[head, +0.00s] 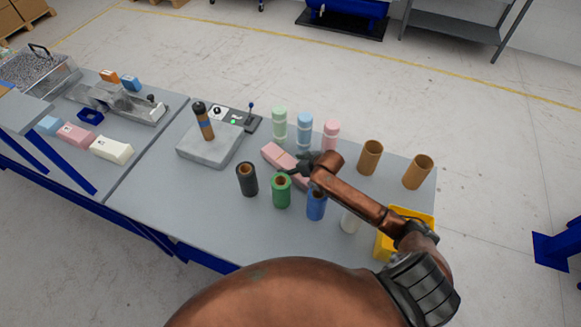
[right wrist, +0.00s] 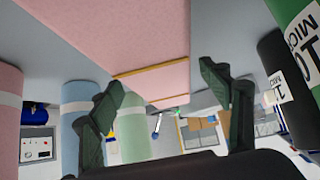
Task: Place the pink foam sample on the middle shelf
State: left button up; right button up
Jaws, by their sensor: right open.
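The pink foam sample (head: 279,157) lies on the grey bench in the head view, among the cylinders. It fills the upper left of the right wrist view (right wrist: 130,35), crossed by thin yellow-brown lines. My right gripper (head: 299,168) is low over the bench at the sample's right end, partly covering it. In the right wrist view its dark fingers (right wrist: 162,88) are apart, with the foam beyond them and nothing held. I cannot tell whether the fingers touch it. A grey rack shelf (head: 452,27) stands at the back right; I cannot identify the middle shelf. My left gripper is out of view.
Green (head: 279,122), blue (head: 304,130) and pink (head: 331,135) cylinders stand behind the foam. Black (head: 247,179), green (head: 281,190) and blue (head: 316,206) cylinders stand in front. Brown tubes (head: 370,157) and a yellow bin (head: 418,214) are at right. A grey press block (head: 210,149) stands left.

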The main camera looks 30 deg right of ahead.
jog(key=shift+w+a+f, duration=0.1)
jog(key=shift+w+f, duration=0.1)
jog(key=shift+w, duration=0.05)
jog(key=shift+s, duration=0.1)
jog(key=shift+c, duration=0.4)
jog(key=c, duration=1.1)
jog(key=shift+o, duration=0.2)
jog(key=shift+r, duration=0.1)
